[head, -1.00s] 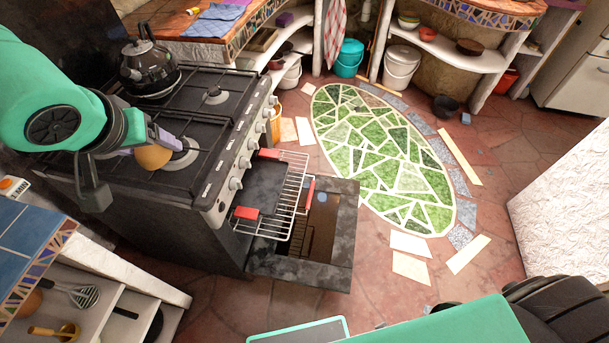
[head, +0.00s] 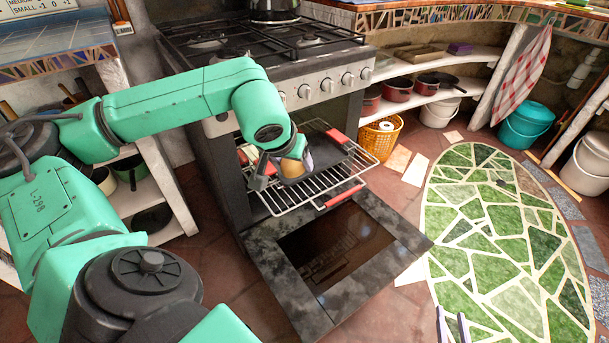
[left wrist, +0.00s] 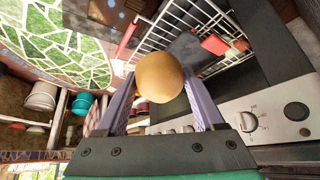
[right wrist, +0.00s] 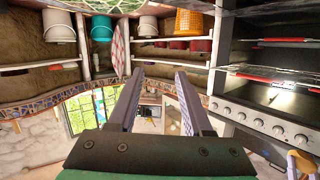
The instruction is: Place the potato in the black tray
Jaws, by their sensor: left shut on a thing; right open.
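The potato (left wrist: 159,77) is a round tan thing held between the fingers of my left gripper, which is shut on it. In the head view the left gripper (head: 284,173) and the potato (head: 293,168) are in front of the open oven, above the pulled-out wire rack. The black tray (head: 327,153), with red handles, lies on that rack, just beyond and right of the potato. The tray also shows behind the potato in the left wrist view (left wrist: 188,50). My right gripper (right wrist: 157,95) is open and empty; its fingertips show low in the head view (head: 453,325).
The oven door (head: 340,250) hangs open below the wire rack (head: 285,200). The stove (head: 255,60) stands above it, with a kettle (head: 274,10) at the back. Shelves with pots and a yellow basket (head: 381,136) are to the right.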

